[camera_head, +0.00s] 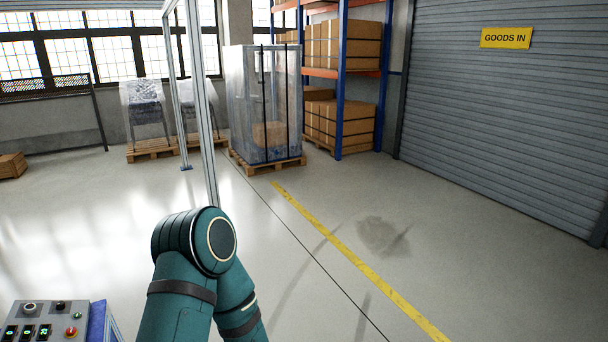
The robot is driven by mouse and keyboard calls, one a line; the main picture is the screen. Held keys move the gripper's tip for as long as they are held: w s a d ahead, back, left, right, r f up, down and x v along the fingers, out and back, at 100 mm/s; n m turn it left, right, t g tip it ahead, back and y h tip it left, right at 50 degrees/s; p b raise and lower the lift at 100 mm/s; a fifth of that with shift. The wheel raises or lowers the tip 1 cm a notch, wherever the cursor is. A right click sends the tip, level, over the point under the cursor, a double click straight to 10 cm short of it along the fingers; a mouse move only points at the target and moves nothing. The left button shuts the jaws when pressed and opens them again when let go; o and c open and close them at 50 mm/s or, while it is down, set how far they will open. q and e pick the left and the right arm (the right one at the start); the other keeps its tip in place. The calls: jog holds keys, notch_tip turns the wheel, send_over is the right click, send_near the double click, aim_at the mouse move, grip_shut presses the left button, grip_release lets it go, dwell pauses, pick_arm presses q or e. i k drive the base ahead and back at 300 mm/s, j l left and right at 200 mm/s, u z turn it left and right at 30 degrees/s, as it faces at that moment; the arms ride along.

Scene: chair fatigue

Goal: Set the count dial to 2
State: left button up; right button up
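A grey control panel (52,319) is at the bottom left corner, cut off by the picture's lower edge. It carries a round knob with a pale rim (30,308), a darker knob (60,306), a small green button (77,316), a red button (71,332) and a row of small dark displays (28,332) with lit green digits. I cannot tell which knob is the count dial, and its setting is too small to read. Neither gripper is in view. A teal arm elbow of mine stands at the bottom middle, to the right of the panel.
A metal frame post (205,120) rises behind my arm. A wrapped pallet load (266,105), wrapped chairs (146,110) and a rack with boxes (341,85) stand at the back. A roller shutter (500,110) closes the right side. The floor (480,260) on the right is clear.

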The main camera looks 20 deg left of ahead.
aim_at(30, 308)
jog(key=i+j+u, duration=0.1)
jog(key=i+u, duration=1.5)
jog(key=i, duration=0.85)
jog(key=i+l+u, duration=0.15)
jog(key=i, duration=1.3)
jog(key=i+u, duration=0.35)
jog(key=i+l+u, duration=0.1)
jog(key=i+u, duration=0.3)
jog(key=i+l+u, duration=0.15)
jog(key=u, duration=0.2)
jog(key=i+u, duration=0.3)
jog(key=u, duration=0.15)
jog(key=i+u, duration=0.3)
jog(key=u, duration=0.15)
jog(key=i+l+u, duration=0.15)
jog(key=u, duration=0.3)
jog(key=i+l+u, duration=0.2)
jog(key=i, duration=0.2)
jog(key=j, duration=0.1)
